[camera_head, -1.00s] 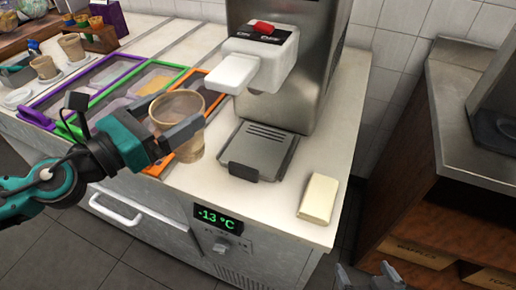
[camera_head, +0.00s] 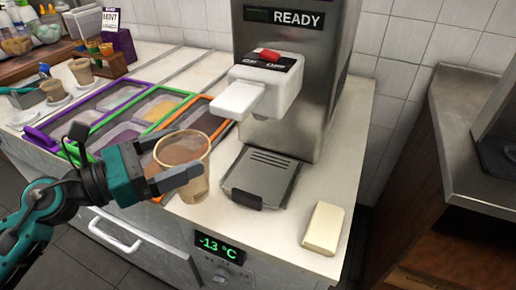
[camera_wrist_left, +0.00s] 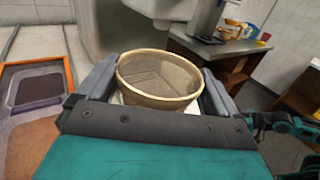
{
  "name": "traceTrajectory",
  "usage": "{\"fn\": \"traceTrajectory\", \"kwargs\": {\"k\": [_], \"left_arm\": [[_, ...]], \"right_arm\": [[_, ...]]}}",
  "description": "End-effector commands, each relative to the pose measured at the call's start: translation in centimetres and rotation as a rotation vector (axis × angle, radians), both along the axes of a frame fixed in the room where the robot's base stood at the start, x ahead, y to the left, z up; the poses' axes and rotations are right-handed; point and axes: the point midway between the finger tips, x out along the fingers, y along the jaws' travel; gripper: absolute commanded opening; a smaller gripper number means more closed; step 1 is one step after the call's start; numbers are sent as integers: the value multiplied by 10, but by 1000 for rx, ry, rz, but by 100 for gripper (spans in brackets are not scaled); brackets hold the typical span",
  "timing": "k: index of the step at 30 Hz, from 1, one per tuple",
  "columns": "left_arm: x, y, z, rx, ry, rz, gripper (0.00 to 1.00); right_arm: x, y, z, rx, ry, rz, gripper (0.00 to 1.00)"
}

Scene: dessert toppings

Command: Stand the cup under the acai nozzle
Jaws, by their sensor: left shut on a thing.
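The cup (camera_head: 184,152) is clear with a tan tint, upright and empty. My left gripper (camera_head: 166,179) is shut on it, one finger on each side, as the left wrist view also shows with the cup (camera_wrist_left: 158,78) between the fingers. The cup is left of the machine's drip tray (camera_head: 262,174), not under the nozzle. The white dispensing head (camera_head: 262,85), with a red button on top, juts out above the tray. The nozzle's underside is hidden in the head view. My right gripper is not in view.
The steel machine (camera_head: 325,90) shows READY. A cream block (camera_head: 323,228) lies right of the tray near the counter's front edge. Topping bins with purple, green and orange frames (camera_head: 203,118) lie left. Paper cups (camera_head: 82,72) stand farther back left.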

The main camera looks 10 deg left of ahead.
Motion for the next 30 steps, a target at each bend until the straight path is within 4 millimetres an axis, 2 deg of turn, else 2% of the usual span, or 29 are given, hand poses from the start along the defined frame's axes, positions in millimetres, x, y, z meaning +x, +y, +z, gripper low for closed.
{"fn": "traceTrajectory", "kwargs": {"k": [1,12,18,23,30], "left_arm": [[8,-8,6,-1,-5,-2,65],[70,-68,7,-5,-4,1,65],[100,-100,4,-4,-2,1,65],[110,-110,1,0,-1,0,65],[110,-110,-32,-1,3,2,65]], "right_arm": [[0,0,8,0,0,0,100],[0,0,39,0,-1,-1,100],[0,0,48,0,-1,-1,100],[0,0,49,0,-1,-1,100],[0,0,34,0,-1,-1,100]]}}
